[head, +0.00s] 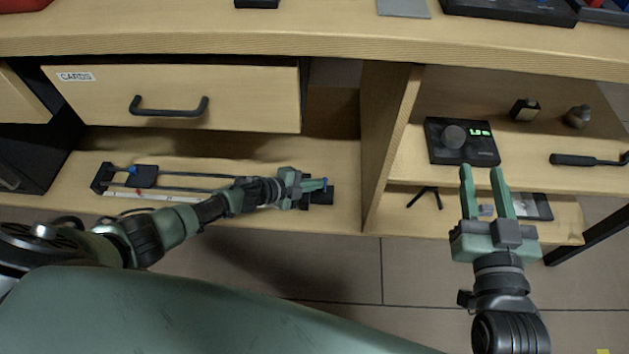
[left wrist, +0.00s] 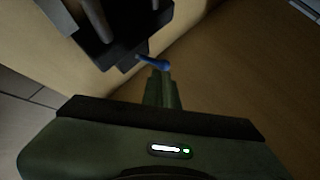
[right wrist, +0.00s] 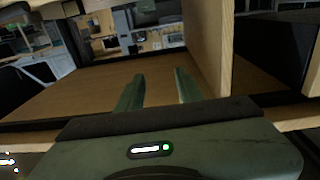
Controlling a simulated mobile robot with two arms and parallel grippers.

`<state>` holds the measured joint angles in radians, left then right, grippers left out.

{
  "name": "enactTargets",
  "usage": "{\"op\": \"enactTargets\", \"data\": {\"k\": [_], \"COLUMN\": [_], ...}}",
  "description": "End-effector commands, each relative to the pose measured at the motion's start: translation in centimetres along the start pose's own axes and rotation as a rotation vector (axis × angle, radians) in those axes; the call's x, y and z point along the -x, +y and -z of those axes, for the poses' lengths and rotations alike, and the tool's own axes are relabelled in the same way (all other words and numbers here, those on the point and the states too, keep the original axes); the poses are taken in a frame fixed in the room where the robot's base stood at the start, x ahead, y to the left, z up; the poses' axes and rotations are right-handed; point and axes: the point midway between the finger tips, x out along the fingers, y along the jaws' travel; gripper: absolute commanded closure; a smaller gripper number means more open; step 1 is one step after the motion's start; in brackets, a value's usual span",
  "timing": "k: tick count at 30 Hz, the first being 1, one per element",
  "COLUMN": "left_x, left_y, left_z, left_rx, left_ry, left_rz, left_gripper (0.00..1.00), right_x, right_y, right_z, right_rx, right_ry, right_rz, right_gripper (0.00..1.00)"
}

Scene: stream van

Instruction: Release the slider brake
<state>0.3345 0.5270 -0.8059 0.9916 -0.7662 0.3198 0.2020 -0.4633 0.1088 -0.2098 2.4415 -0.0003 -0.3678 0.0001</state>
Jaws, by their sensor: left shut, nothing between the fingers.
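The camera slider lies on the lower left shelf, with two dark rails (head: 195,176) running left to right. A dark carriage (head: 146,177) with a blue part sits near its left end. A dark end block (head: 322,195) is at its right end. My left gripper (head: 318,185) is shut over that end, its fingers empty. In the left wrist view a blue lever (left wrist: 154,63) lies right at the tips of my left gripper (left wrist: 160,72); I cannot tell whether they touch. My right gripper (head: 482,172) is open and empty in front of the right shelves; its two fingers also show apart in the right wrist view (right wrist: 158,88).
A drawer labelled CARDS (head: 180,95) is closed above the slider. An upright wooden divider (head: 385,140) separates the shelves. A black device with a dial (head: 462,142) and green display sits on the right shelf. A small tripod (head: 425,196) lies below it.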

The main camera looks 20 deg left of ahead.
Motion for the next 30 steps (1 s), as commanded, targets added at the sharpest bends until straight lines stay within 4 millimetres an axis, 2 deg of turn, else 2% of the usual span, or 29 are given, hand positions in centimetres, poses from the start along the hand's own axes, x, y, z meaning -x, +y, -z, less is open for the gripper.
{"op": "enactTargets", "data": {"k": [18,30], "left_x": [0.3,0.4], "left_y": [-0.6,-0.7], "left_z": [0.3,0.3], "left_rx": [0.000,0.000], "left_ry": [0.000,0.000], "left_rz": [0.000,0.000], "left_gripper": [1.00,1.00], "right_x": [0.8,1.2], "right_y": [0.6,0.7], "right_z": [-3.4,-4.6], "right_rx": [0.001,0.005], "right_ry": [-0.172,-0.233], "right_rz": [-0.014,-0.014], "right_gripper": [0.64,0.64]}}
